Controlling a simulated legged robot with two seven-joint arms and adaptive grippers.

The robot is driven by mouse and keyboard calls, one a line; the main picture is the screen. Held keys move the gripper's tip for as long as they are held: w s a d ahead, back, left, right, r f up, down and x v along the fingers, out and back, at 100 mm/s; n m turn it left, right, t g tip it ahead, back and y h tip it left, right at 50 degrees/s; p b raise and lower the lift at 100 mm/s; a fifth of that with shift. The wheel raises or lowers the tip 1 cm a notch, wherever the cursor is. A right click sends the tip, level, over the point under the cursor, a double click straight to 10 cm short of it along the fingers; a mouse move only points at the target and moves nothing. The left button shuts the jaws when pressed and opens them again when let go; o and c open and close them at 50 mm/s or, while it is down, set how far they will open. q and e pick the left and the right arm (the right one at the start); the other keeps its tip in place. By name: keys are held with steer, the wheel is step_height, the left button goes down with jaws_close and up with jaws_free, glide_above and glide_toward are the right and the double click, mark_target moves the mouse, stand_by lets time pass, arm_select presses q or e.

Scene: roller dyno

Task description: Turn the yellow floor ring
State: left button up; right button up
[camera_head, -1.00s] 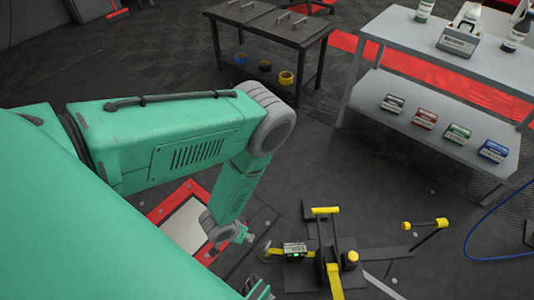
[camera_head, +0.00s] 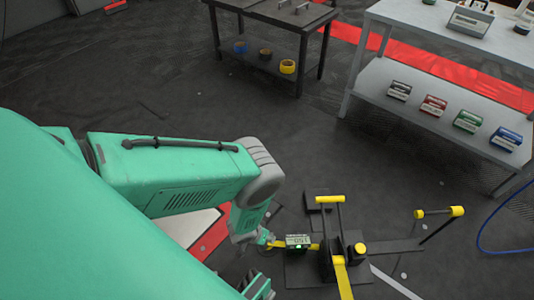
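My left gripper (camera_head: 266,238) is low over the floor, at the left end of the yellow and black floor device (camera_head: 325,250). A small yellow part (camera_head: 276,244), which looks like the floor ring's visible edge, lies right at the fingertips. The gripper hides the rest of it. I cannot tell whether the fingers touch it or are closed around it. A small box with a lit green display (camera_head: 298,241) sits just right of it. My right gripper is not clearly in view.
A yellow-ended bar (camera_head: 438,213) stands right of the device. A dark table (camera_head: 270,20) with several tape rolls on its lower shelf is behind. A grey shelf table (camera_head: 440,105) with several coloured boxes is at the right. A blue hose (camera_head: 485,235) lies at the right edge. Open floor lies between.

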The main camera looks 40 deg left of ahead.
arm_select(q)
steer(key=shift+w+d+f, duration=0.1)
steer(key=shift+w+f, duration=0.15)
steer(key=shift+f, duration=0.3)
jaws_close()
steer(key=shift+m, duration=0.3)
steer(key=m+h, duration=0.1)
steer(key=m, duration=0.1)
steer(key=m+g+h, duration=0.1)
steer(key=m, duration=0.2)
steer(key=shift+w, duration=0.1)
steer(key=m+g, duration=0.1)
steer(key=m, duration=0.2)
steer(key=m+g+h, duration=0.1)
steer(key=m, duration=0.2)
steer(key=shift+d+g, duration=0.15)
steer(key=shift+g, duration=0.15)
